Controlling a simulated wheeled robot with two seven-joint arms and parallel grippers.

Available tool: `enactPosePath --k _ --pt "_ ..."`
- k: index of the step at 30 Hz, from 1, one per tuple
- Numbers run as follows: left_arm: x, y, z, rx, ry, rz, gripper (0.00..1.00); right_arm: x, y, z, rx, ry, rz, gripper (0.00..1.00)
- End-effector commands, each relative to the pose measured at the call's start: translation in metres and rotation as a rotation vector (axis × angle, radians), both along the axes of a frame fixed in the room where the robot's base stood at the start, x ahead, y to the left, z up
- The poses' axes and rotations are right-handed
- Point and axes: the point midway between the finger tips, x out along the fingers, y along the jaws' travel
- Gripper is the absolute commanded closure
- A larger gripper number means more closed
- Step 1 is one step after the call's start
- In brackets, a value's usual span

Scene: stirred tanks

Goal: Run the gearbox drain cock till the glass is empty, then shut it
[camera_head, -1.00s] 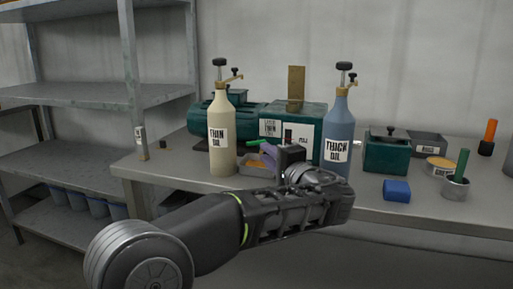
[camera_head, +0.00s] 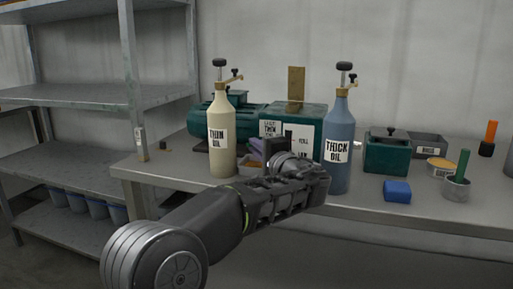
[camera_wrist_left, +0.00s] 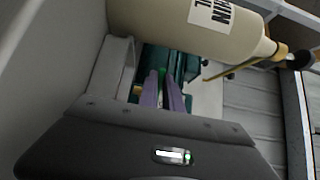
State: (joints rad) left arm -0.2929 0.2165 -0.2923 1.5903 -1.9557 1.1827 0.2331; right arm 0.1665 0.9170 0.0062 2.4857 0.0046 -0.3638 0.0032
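The green gearbox (camera_head: 312,113) stands at the back of the bench, with a pale label panel (camera_head: 271,128) and level marks on its front. The glass by the marks is mostly hidden by my left wrist, and I cannot read its level. My left gripper (camera_head: 256,147) is low before the gearbox, between the two bottles. The tray (camera_head: 246,170) below is partly hidden. My right gripper is out of view.
A cream THIN OIL bottle (camera_head: 222,140) stands close left of my gripper; a blue THICK OIL bottle (camera_head: 338,150) stands right. Further right are a green box (camera_head: 386,153), a blue block (camera_head: 397,191) and a cup (camera_head: 456,188). A metal shelf (camera_head: 80,97) stands left.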

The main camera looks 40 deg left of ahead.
Motion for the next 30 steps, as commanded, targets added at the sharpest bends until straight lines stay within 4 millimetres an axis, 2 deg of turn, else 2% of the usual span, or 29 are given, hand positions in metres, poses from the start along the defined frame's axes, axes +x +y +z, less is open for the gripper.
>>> enactPosePath --k 19,23,30 --pt "-0.001 0.001 -0.002 -0.002 0.000 -0.014 1.00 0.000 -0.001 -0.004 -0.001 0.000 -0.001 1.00" --pt "-0.001 0.002 -0.003 -0.001 0.000 -0.046 1.00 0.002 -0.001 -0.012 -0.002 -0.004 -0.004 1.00" --pt "-0.003 0.008 -0.006 -0.001 -0.003 -0.166 1.00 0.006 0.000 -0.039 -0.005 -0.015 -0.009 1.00"
